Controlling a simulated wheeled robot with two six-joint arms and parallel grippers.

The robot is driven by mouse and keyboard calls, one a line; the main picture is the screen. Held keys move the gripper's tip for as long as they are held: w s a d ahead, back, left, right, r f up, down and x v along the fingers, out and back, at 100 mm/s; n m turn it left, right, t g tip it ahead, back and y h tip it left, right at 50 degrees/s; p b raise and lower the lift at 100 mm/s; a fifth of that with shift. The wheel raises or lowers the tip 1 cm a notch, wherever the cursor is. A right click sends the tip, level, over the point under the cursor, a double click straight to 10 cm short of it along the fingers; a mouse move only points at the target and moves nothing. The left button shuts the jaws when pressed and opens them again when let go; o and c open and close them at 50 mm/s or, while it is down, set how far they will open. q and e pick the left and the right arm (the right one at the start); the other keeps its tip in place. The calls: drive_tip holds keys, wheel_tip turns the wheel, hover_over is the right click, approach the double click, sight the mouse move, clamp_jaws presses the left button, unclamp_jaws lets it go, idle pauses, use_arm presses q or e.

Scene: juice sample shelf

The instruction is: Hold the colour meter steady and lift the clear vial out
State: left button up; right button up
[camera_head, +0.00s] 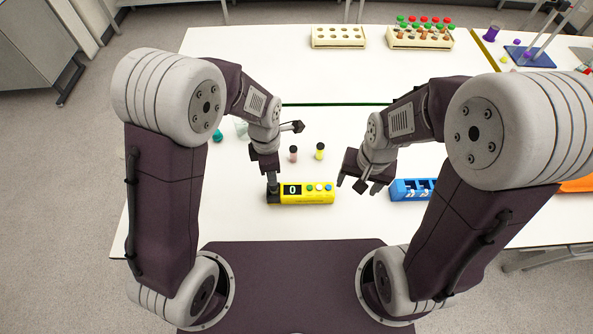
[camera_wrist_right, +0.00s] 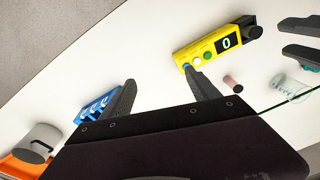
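The yellow colour meter (camera_head: 318,197) lies near the table's front edge, with a display reading 0 and a black end at its left. It also shows in the right wrist view (camera_wrist_right: 213,46). I cannot make out a clear vial; the left gripper partly covers the meter's black end in the head view. My left gripper (camera_head: 272,184) is over that black end. In the right wrist view its two fingers (camera_wrist_right: 298,41) are apart, beside the black end, with nothing seen between them. My right gripper (camera_head: 364,188) is open and empty, right of the meter; its fingers (camera_wrist_right: 162,93) are spread.
A pink-brown vial (camera_head: 293,154) and a yellow vial (camera_head: 320,151) stand behind the meter. A blue rack (camera_head: 402,190) is to the right. A clear beaker (camera_head: 241,129) is back left. Wooden racks (camera_head: 338,42) stand far back. An orange tray (camera_head: 577,185) is far right.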

sight(313, 189)
use_arm(q)
drive_tip(key=shift+w+f, duration=0.1)
drive_tip(key=shift+w, duration=0.15)
use_arm(e)
drive_tip(key=w+a+f+m, duration=0.2)
drive_tip(key=a+m, duration=0.1)
drive_tip(key=m, duration=0.1)
drive_tip(key=w+a+f+m, duration=0.2)
drive_tip(key=a+m, duration=0.1)
drive_tip(key=m, duration=0.2)
drive_tip(key=w+a+f+m+g, duration=0.1)
drive_tip(key=w+a+f+m, duration=0.1)
drive_tip(key=a+f+m, duration=0.1)
drive_tip(key=shift+w+a+m, duration=0.15)
drive_tip(key=shift+a+m, duration=0.05)
drive_tip(key=shift+m, duration=0.5)
use_arm(q)
drive_tip(key=shift+s+a, duration=0.1)
use_arm(e)
drive_tip(key=shift+w+a+f+m, duration=0.1)
drive_tip(key=shift+a+f+m, duration=0.35)
drive_tip(key=shift+m, duration=0.15)
wheel_tip(313, 189, down, 9)
drive_tip(key=shift+r, duration=0.1)
drive_tip(key=shift+c, duration=0.4)
